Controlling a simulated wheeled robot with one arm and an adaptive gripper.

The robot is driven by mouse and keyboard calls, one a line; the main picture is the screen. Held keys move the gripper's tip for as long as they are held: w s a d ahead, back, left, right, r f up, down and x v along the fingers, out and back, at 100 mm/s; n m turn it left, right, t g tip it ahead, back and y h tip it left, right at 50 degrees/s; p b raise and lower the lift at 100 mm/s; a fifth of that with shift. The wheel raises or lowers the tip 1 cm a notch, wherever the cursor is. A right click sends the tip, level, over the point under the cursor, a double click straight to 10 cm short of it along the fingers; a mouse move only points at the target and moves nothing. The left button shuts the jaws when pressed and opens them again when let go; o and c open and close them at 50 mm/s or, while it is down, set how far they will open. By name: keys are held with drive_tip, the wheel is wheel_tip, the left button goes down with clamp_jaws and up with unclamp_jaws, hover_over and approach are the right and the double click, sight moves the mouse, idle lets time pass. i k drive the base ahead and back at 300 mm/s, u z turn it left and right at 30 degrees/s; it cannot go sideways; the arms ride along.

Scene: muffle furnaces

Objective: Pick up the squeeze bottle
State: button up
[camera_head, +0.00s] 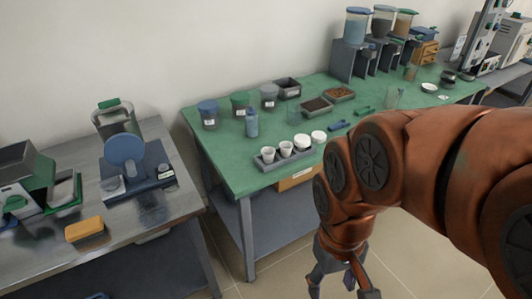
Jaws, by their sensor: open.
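The squeeze bottle seems to be the small blue-grey bottle (252,124) with a narrow top. It stands upright on the green table (225,165), near the left part of its top, in front of the lidded jars. My gripper (341,288) hangs at the bottom of the view, over the floor in front of the green table. It is open, with its fingers spread and nothing seen between them. It is well apart from the bottle, lower and to the right. Part of the fingertips is cut off by the lower edge.
Lidded jars (208,114) stand behind and left of the bottle. A grey tray with white cups (285,149) lies in front of it. Shallow trays (317,106) are to the right. A metal table (135,235) with devices stands at left, with a floor gap between the tables.

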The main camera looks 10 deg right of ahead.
sight(252, 120)
drive_tip(key=k, duration=0.6)
drive_tip(key=z, duration=0.3)
drive_tip(key=i, duration=1)
drive_tip(key=u, duration=0.9)
drive_tip(key=i, duration=0.65)
drive_tip(key=u, duration=0.1)
